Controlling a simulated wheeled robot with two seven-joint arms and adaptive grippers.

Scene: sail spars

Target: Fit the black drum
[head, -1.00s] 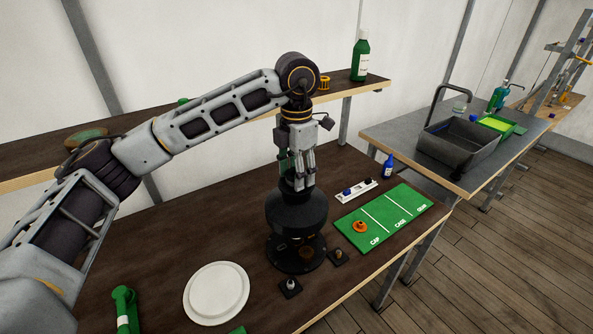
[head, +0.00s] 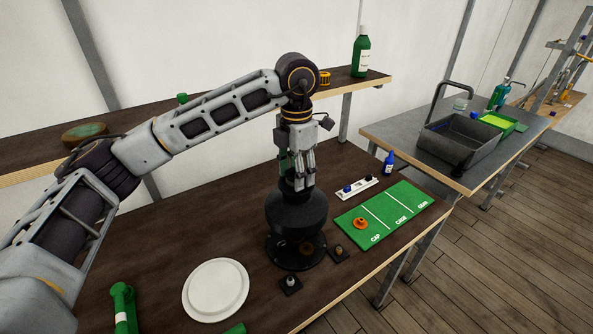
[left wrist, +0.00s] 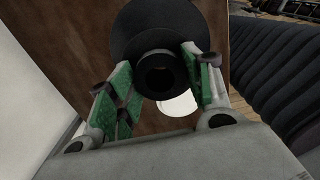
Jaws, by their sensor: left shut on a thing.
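The black drum (head: 296,213) stands upright with its narrow neck up. My left gripper (head: 298,184) points down and is shut on that neck. In the left wrist view my green-padded fingers (left wrist: 160,85) lie either side of the neck of the drum (left wrist: 158,62), which has a round hole in its top. Right below the drum is a black round base (head: 296,254) on the table, partly hidden by the drum. Whether drum and base touch, I cannot tell. My right gripper is not in view.
A green mat (head: 384,216) marked CAP, CAGE and GEAR holds an orange part (head: 360,223). A white strip (head: 357,188) with blue and black pieces, a blue bottle (head: 388,163), a white round plate (head: 216,290) and two small black pieces (head: 291,285) stand around the base.

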